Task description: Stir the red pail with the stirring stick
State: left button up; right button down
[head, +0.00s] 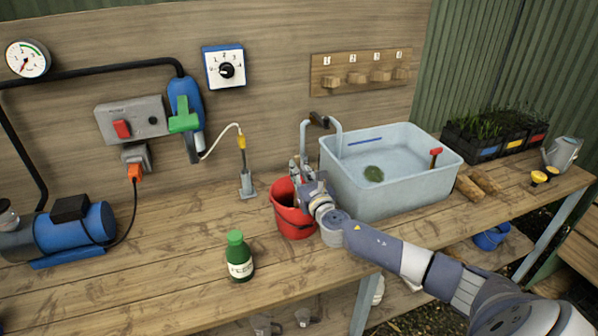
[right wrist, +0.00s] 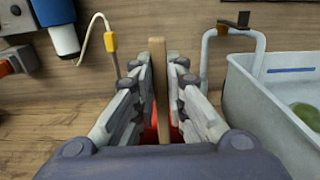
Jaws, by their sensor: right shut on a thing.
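The red pail (head: 287,214) stands on the wooden bench, left of the pale blue tub. My right gripper (head: 301,168) is over the pail, and my arm hides part of its right side. In the right wrist view my right gripper (right wrist: 160,66) is shut on the stirring stick (right wrist: 158,88), a flat wooden strip upright between the fingers. Red of the pail (right wrist: 175,117) shows behind the stick between the fingers. The stick's lower end is hidden, so I cannot tell how deep it reaches. My left gripper is not in view.
The water-filled tub (head: 385,207) stands close right of the pail, with a curved pipe (head: 336,135) at its left end. A green bottle (head: 239,256) stands in front left. A probe on a metal stand (head: 246,182) is behind left. The bench's left front is mostly clear.

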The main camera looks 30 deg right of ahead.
notch_tip(320, 180, up, 14)
jog(key=p, duration=1.2)
jog(key=shift+f+p, duration=0.15)
jog(key=shift+p, duration=0.25)
dwell(0.4)
notch_tip(320, 180, up, 5)
jog(key=shift+f+p, duration=0.1)
jog(key=shift+p, duration=0.8)
dwell(0.3)
